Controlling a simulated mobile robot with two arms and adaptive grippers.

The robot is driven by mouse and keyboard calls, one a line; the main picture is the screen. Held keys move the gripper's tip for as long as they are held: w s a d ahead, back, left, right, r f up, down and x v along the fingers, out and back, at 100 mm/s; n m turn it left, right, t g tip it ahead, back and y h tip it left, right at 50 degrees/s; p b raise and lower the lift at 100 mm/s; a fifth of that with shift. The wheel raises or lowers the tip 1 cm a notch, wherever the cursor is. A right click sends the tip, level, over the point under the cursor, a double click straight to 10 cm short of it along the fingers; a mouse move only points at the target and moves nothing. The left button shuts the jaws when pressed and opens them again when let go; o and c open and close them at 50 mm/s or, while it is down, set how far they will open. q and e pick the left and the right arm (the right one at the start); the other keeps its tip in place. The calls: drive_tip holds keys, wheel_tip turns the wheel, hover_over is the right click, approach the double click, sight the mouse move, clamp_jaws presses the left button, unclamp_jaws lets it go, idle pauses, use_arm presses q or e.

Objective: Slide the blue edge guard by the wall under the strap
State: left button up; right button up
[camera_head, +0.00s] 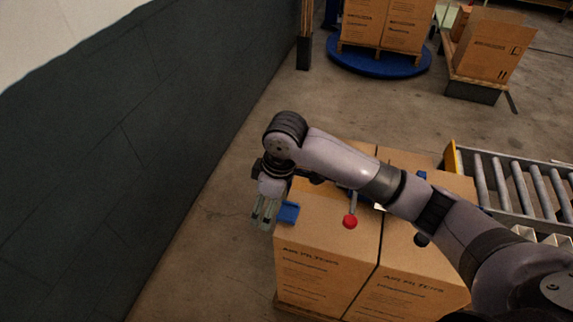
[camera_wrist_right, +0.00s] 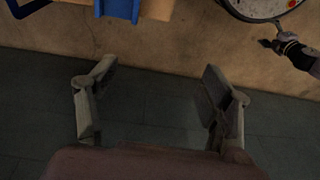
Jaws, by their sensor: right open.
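The blue edge guard (camera_head: 288,213) sits on the top edge of the near left carton (camera_head: 325,262), at its corner on the wall side. It also shows at the top of the right wrist view (camera_wrist_right: 118,9), beyond the fingers. My right gripper (camera_head: 265,209) is open and empty just left of the guard, pointing down between the carton and the wall. Its two spread fingers show in the wrist view (camera_wrist_right: 155,100), with nothing between them. A dark strap (camera_head: 376,252) runs down the carton front; its top stretch is partly hidden by my right arm. My left gripper is not seen.
The dark wall (camera_head: 150,130) stands at left, with bare floor (camera_head: 215,215) before it. A red knob (camera_head: 350,222) shows above the cartons. A roller conveyor (camera_head: 510,185) is at right. Stacked cartons on a blue round base (camera_head: 375,62) stand at the back.

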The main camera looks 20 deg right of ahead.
sight(299, 181)
drive_tip(key=w+d+r+h, duration=0.2)
drive_tip(key=w+d+r, duration=0.2)
drive_tip(key=d+r, duration=0.25)
drive_tip(key=shift+g, duration=0.4)
drive_tip(key=f, duration=1.6)
drive_tip(key=shift+a+f, duration=0.3)
drive_tip(key=shift+f, duration=0.05)
drive_tip(key=shift+c, duration=0.3)
drive_tip(key=c, duration=1.2)
drive_tip(key=shift+w+d+b, duration=0.15)
drive_tip(key=shift+w+d, duration=0.4)
drive_tip(key=shift+w, duration=0.25)
drive_tip(key=shift+w+d+b, duration=0.15)
drive_tip(key=shift+w+d, duration=0.4)
drive_tip(key=shift+w, duration=0.3)
drive_tip(key=shift+w+d+b, duration=0.15)
drive_tip(key=shift+w+d, duration=0.4)
drive_tip(key=shift+w, duration=0.25)
drive_tip(key=shift+w+d+b, duration=0.5)
drive_tip(key=shift+w+d, duration=0.05)
drive_tip(key=shift+w, duration=0.25)
drive_tip(key=shift+w+d+b, duration=0.55)
drive_tip(key=shift+w, duration=0.3)
drive_tip(key=shift+w+d+b, duration=0.5)
drive_tip(key=shift+w+d, duration=0.05)
drive_tip(key=shift+w, duration=0.25)
